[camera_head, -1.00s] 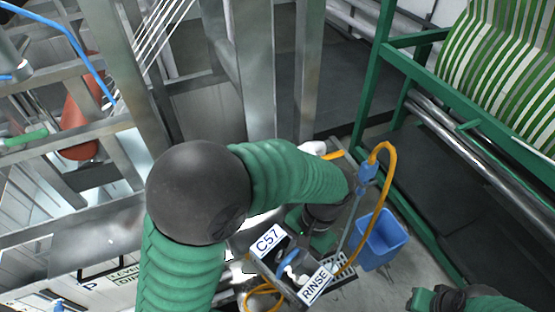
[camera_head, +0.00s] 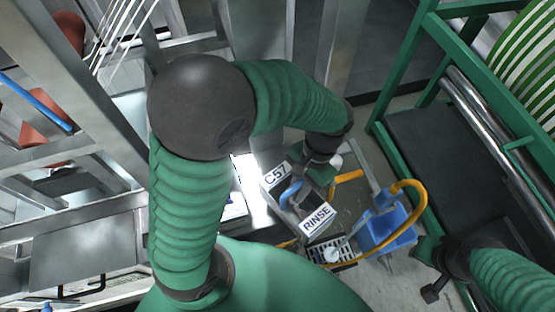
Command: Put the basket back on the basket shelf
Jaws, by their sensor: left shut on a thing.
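The basket (camera_head: 297,203) is a dark open box with white labels reading C57 and RINSE, and something blue and white shows inside it. My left gripper (camera_head: 313,172) is at its far edge and shut on it; the fingers' contact is partly hidden by the wrist. The basket hangs tilted in front of my body. My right gripper (camera_head: 432,270) is at the lower right, away from the basket, its jaws unclear. I cannot tell which structure is the basket shelf.
A blue bucket (camera_head: 386,232) with a yellow hose (camera_head: 415,190) stands right of the basket. A grate (camera_head: 336,254) lies below it. A green frame (camera_head: 392,85) with rollers is at right. Metal racks (camera_head: 85,90) fill the left. Grey floor shows between.

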